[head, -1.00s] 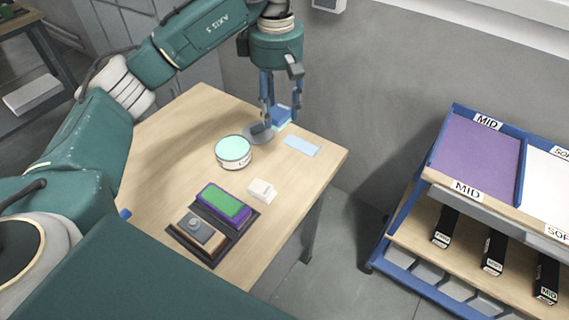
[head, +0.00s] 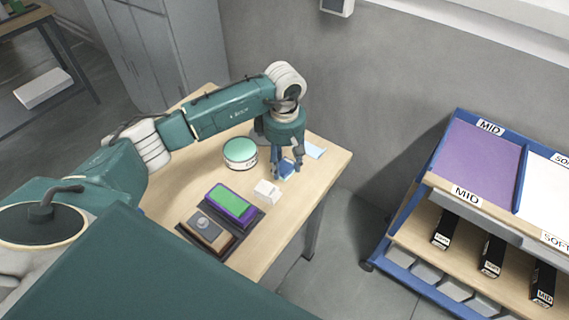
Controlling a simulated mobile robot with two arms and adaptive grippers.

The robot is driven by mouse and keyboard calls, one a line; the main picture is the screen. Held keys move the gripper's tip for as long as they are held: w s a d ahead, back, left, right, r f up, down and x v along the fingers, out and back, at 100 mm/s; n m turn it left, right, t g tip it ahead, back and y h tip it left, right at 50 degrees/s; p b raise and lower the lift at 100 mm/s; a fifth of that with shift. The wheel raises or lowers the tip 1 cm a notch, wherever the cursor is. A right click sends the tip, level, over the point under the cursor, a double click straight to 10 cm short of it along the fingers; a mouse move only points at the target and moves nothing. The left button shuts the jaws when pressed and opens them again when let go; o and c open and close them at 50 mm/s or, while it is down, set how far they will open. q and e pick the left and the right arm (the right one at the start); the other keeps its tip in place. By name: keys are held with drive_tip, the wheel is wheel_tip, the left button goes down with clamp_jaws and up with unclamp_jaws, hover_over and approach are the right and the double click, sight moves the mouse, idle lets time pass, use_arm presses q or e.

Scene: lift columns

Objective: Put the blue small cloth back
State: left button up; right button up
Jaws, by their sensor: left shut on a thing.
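My left gripper (head: 286,171) points down over the right part of the wooden table and is shut on a small blue cloth (head: 287,167). The fingers partly cover the cloth, and I cannot tell whether it touches the table. My right gripper is out of view.
A labelled shelf rack (head: 481,167) stands at right.

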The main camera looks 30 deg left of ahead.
sight(285, 166)
use_arm(q)
drive_tip(key=shift+f, duration=0.9)
drive_tip(key=o, duration=0.7)
drive_tip(key=shift+r, duration=0.25)
wheel_tip(285, 166, up, 12)
drive_tip(key=b, duration=0.4)
drive_tip(key=shift+f, duration=0.1)
